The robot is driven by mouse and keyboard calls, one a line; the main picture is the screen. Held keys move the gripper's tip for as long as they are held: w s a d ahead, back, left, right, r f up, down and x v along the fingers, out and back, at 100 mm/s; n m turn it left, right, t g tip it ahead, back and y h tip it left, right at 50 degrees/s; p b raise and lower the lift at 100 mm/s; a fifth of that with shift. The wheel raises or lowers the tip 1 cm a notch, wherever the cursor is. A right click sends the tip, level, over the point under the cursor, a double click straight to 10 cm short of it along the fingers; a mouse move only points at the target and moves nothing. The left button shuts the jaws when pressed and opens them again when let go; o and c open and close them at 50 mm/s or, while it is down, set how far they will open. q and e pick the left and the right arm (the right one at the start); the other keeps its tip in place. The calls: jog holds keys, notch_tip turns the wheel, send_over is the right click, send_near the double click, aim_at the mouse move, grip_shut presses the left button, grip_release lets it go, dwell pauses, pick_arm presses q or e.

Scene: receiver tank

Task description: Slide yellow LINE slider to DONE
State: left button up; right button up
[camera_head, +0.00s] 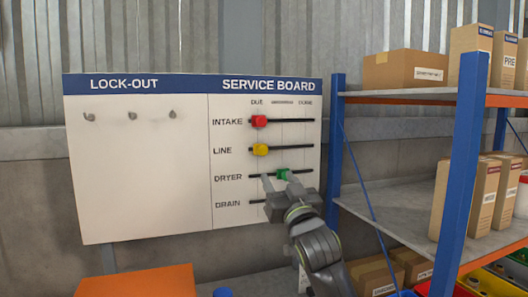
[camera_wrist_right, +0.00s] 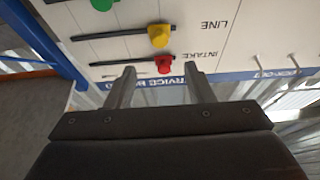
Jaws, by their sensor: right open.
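The yellow LINE slider (camera_head: 260,150) sits near the left, DUE end of its dark horizontal track (camera_head: 295,149) on the service board. The DONE label (camera_head: 306,103) is at the upper right. My right gripper (camera_head: 279,180) is open and empty, in front of the board by the DRYER and DRAIN rows, below the yellow slider in the picture. In the upside-down right wrist view, the yellow slider (camera_wrist_right: 159,36) is beyond the open fingers (camera_wrist_right: 159,80), apart from them. My left gripper is out of view.
The red INTAKE slider (camera_head: 259,121) is at the left above the yellow one. The green DRYER slider (camera_head: 282,174) is near mid-track, close to my right fingers. My gripper hides part of the DRAIN row. A blue shelf post (camera_head: 335,150) stands just right of the board.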

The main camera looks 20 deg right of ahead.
aim_at(264, 152)
jog(key=p+x, duration=0.2)
jog(key=x, duration=0.8)
jog(key=shift+s+p, duration=0.1)
jog(key=shift+p, duration=0.2)
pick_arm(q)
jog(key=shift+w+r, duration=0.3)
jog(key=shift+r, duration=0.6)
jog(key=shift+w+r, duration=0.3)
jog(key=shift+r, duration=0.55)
pick_arm(e)
jog(key=shift+x, duration=0.95)
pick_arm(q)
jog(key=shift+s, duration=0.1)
pick_arm(e)
grip_shut()
